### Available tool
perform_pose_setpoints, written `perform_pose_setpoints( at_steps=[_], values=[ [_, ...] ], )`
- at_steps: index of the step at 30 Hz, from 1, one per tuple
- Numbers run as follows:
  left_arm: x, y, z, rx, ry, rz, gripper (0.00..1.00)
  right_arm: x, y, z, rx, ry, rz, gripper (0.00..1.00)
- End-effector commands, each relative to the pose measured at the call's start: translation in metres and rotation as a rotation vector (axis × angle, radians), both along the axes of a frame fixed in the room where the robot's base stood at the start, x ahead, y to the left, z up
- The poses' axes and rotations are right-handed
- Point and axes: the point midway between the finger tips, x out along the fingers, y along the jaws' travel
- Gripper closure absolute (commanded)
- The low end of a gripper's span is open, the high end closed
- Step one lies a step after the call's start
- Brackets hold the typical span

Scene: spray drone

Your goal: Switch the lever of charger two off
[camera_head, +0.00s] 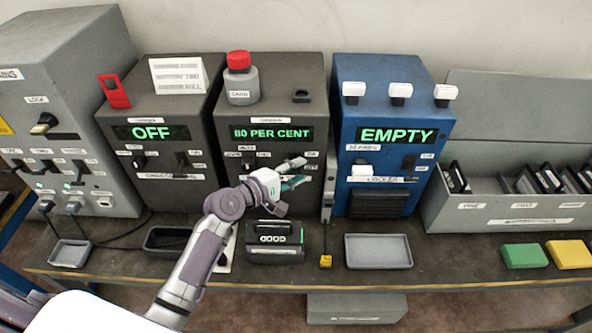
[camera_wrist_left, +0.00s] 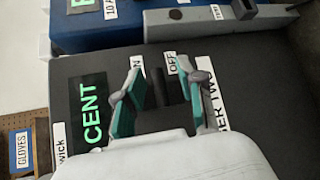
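Charger two (camera_head: 227,160) is the dark box in the middle; its green display (camera_head: 271,134) reads 80 PER CENT. My left gripper (camera_head: 292,178) is at the right part of its front panel. In the left wrist view the two teal-padded fingers stand apart around a dark lever slot (camera_wrist_left: 163,90), between the ON label (camera_wrist_left: 136,66) and the OFF label (camera_wrist_left: 178,64). The lever in it is too dark to read its position, and contact cannot be told. The CHARGER TWO plate is partly hidden by a finger. My right gripper is not in view.
Left of it stands a similar charger (camera_head: 150,105) displaying OFF. Right is a blue box (camera_head: 370,75) displaying EMPTY. A red-capped bottle (camera_head: 242,85) stands on charger two. A battery (camera_head: 275,253) and a grey tray (camera_head: 378,252) lie on the bench in front.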

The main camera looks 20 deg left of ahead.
Motion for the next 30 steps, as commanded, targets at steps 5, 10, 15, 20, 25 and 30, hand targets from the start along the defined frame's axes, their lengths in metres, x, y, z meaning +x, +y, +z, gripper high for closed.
perform_pose_setpoints(
  at_steps=[5, 10, 15, 20, 25, 30],
  values=[
    [-0.0002, 0.0, -0.0003, 0.0, 0.0, 0.0, 0.61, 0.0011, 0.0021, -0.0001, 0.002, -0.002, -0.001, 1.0],
    [-0.0004, 0.0001, -0.0003, 0.0, 0.0, 0.0, 0.9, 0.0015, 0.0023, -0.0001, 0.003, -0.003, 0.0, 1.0],
    [-0.0005, 0.0002, -0.0005, 0.0, 0.001, 0.0, 1.0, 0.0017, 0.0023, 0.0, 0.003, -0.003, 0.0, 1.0],
    [-0.0007, 0.0002, -0.0014, 0.0, 0.001, 0.0, 1.0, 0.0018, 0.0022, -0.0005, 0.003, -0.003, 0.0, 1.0],
    [-0.0009, 0.0002, -0.0025, 0.0, 0.001, 0.0, 1.0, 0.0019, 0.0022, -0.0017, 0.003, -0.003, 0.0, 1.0],
    [-0.0011, 0.0001, -0.0038, 0.002, -0.004, 0.0, 1.0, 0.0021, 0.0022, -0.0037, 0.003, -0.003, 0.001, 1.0]
  ],
)
